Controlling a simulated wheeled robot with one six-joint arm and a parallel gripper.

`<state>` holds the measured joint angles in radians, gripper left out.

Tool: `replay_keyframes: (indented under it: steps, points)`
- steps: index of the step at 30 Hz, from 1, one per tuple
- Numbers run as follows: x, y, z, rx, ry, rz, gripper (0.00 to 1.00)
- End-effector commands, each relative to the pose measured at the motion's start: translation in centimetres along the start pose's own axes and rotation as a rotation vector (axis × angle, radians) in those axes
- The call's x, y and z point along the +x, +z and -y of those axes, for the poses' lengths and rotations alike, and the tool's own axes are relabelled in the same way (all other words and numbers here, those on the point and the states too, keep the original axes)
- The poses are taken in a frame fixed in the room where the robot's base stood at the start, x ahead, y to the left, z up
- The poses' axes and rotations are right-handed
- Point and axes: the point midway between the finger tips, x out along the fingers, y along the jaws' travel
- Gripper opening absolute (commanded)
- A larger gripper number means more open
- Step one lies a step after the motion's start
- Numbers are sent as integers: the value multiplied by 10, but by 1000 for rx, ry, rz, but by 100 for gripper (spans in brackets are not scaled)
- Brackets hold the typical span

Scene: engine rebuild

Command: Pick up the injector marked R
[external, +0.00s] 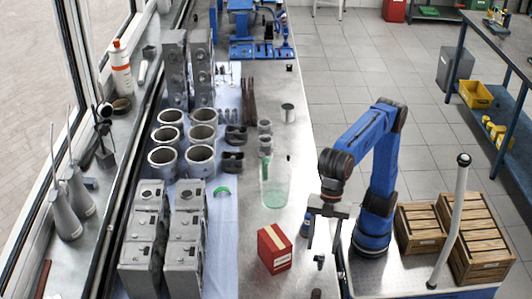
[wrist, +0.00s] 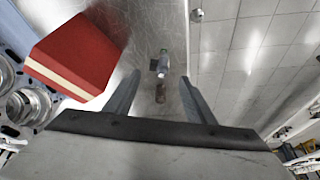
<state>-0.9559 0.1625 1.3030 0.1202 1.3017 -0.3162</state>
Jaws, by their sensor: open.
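My gripper (external: 323,243) points down over the right edge of the metal bench, with its jaws apart and nothing between them in the external view. A small grey-green fitting (external: 319,262) stands on the bench just below the fingers. In the wrist view, a small grey-blue part (wrist: 161,65) and a brownish part (wrist: 160,93) lie in line with the gap between my open fingers (wrist: 160,78). They look lower than the fingers and untouched. One may be an injector, but no R mark is legible, so I cannot tell which is marked R.
A red box (external: 274,250) stands left of my gripper and also shows in the wrist view (wrist: 78,52). A clear beaker (external: 275,187) stands farther back. Wooden crates (external: 475,235) are to the right.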

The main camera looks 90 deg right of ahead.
Motion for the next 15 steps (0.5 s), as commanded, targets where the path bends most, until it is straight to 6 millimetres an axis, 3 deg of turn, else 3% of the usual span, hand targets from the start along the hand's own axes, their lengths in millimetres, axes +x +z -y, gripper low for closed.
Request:
replay_keyframes:
  steps: [6, 15]
  points:
    - [28, 0, 0, 0, 0, 1, 50]
    - [43, 1, -1, 0, 0, 1, 50]
